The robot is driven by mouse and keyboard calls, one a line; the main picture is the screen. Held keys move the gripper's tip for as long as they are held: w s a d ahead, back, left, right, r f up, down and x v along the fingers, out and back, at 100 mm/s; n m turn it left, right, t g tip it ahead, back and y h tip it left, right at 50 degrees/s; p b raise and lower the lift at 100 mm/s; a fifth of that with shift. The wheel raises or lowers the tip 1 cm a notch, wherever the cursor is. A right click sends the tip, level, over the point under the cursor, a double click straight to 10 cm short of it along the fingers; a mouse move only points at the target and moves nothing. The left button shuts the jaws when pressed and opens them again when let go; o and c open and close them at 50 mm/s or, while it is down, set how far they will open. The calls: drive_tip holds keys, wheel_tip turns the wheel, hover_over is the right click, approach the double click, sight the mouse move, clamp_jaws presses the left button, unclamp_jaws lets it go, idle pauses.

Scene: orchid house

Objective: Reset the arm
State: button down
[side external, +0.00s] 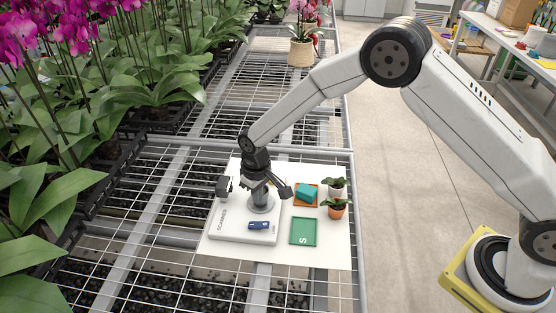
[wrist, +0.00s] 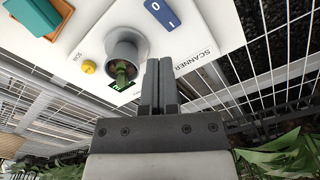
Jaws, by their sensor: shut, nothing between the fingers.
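My gripper (wrist: 160,66) is shut and empty; its two dark fingers lie side by side in the wrist view. In the side view my gripper (side external: 259,184) hangs low over the scanner (side external: 228,228), a flat white box. A grey cup (side external: 261,201) stands on the scanner close by the gripper. The wrist view shows the cup (wrist: 128,45) just left of the fingers, with something green inside it. A blue switch (wrist: 161,13) sits on the scanner beyond the fingertips. In the side view the fingertips are hard to make out.
A green tray marked S (side external: 303,238) and an orange tray (side external: 298,202) holding a teal block (side external: 307,190) lie right of the scanner. Plants in a terracotta pot (side external: 337,212) and a white pot (side external: 338,191) stand beside them. Orchids (side external: 75,35) crowd the left.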

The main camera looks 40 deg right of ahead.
drive_tip(key=s+d+r+m+t, duration=0.1)
drive_tip(key=s+d+r, duration=0.7)
drive_tip(key=d+r, duration=0.1)
drive_tip(key=s+d+r+m, duration=0.1)
drive_tip(key=s+d+r, duration=0.1)
drive_tip(key=s, duration=0.4)
drive_tip(key=s+d+r+t, duration=0.1)
drive_tip(key=s+d+r, duration=0.1)
drive_tip(key=s+d, duration=0.2)
drive_tip(key=s, duration=0.3)
drive_tip(key=shift+s+d+m, duration=0.25)
drive_tip(key=shift+d+m, duration=0.15)
